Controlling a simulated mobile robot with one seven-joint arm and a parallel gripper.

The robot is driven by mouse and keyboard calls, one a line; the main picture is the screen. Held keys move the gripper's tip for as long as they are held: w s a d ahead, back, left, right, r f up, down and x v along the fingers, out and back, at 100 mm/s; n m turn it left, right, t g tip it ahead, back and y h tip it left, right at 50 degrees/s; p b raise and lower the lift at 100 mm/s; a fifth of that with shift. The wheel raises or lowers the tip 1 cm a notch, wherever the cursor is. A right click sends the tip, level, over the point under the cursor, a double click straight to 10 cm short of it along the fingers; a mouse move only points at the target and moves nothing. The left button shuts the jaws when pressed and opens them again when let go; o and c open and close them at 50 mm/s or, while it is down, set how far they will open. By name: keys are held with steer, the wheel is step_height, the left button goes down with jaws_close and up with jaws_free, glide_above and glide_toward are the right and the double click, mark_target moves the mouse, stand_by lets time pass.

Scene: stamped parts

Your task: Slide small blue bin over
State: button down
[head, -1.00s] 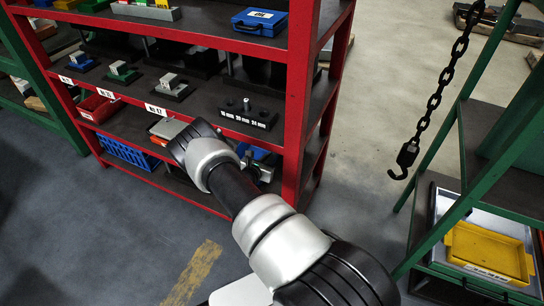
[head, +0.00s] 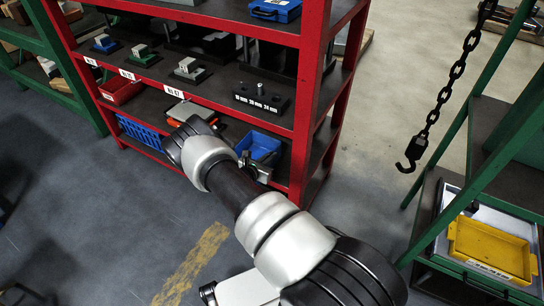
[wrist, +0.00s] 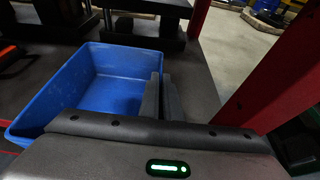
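The small blue bin (head: 264,143) sits on the lower shelf of the red rack, near its right post. In the wrist view the empty-looking blue bin (wrist: 110,72) fills the left centre, its open top facing me. My gripper (wrist: 162,98) is at the bin's right wall, its two dark fingers close together. The left finger overlaps the bin's inside and the right finger lies just outside its edge. I cannot tell whether the wall is pinched between them.
The red rack's post (head: 308,100) stands close right of the bin. Bare shelf (wrist: 205,95) lies between bin and post. A blue basket (head: 140,132) and red bin (head: 120,91) are farther left. A hook on a chain (head: 412,152) hangs right, near a yellow tray (head: 490,248).

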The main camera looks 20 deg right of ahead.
steer(key=c, duration=1.9)
jaws_free()
steer(key=p+v, duration=0.4)
steer(key=v, duration=1.3)
steer(key=shift+a, duration=0.15)
steer(key=shift+r, duration=0.2)
